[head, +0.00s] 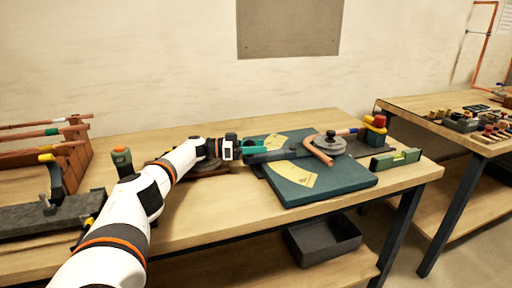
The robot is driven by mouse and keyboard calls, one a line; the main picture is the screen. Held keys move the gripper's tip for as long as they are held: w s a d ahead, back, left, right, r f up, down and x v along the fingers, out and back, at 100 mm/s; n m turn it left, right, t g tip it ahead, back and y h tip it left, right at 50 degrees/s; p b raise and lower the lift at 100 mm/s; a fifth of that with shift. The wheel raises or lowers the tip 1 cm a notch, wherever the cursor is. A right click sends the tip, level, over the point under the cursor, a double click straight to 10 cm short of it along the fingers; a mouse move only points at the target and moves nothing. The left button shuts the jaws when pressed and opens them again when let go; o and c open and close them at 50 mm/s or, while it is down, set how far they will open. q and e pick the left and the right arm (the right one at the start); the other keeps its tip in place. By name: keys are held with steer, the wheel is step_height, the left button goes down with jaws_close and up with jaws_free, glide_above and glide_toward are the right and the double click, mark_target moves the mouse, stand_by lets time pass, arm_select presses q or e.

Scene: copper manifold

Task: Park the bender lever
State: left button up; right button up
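The bender (328,146) has a grey round head on the right part of a teal mat (330,186). A bent copper tube (318,154) sits at the head. A dark grey lever arm (285,154) reaches left from the head, low over the mat. My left gripper (256,147) comes in from the left, at the lever's left end, where green pieces show. The fingers and the lever end overlap there, so I cannot tell whether the gripper is closed on it. My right gripper is out of view.
A red and yellow item (375,126) stands behind the mat's right side. A green level (396,159) lies at the bench's right end. A copper tube rack (70,155) and a grey vise-like block (50,212) stand at left. The bench front is mostly clear.

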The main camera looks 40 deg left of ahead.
arm_select(q)
step_height(320, 180, up, 10)
steer(key=p, duration=0.9)
